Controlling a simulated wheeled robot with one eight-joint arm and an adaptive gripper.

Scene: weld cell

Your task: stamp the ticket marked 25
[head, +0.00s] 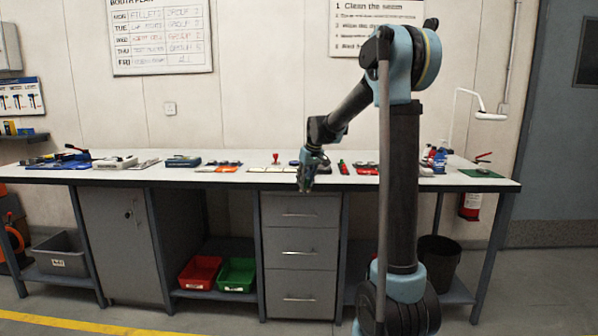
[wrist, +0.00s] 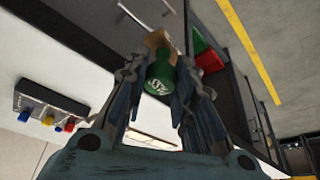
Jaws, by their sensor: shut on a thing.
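My gripper (head: 306,180) hangs in front of the bench's front edge in the head view. In the wrist view my gripper (wrist: 160,72) is shut on a green, rounded thing (wrist: 160,82) with white lettering and a tan, block-like end (wrist: 158,40). It looks like a stamp, but the lettering is not readable. In the head view the held thing is too small to make out. A red-handled stamp (head: 276,158) stands on the bench left of my gripper. Pale flat pieces (head: 262,169) lie near it. No ticket marked 25 can be made out.
The bench (head: 140,177) carries a blue box (head: 183,161), a white box (head: 115,162) and a green mat (head: 481,173). A red bin (head: 200,272) and a green bin (head: 237,275) sit below. A dark holder with coloured knobs (wrist: 45,108) shows in the wrist view.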

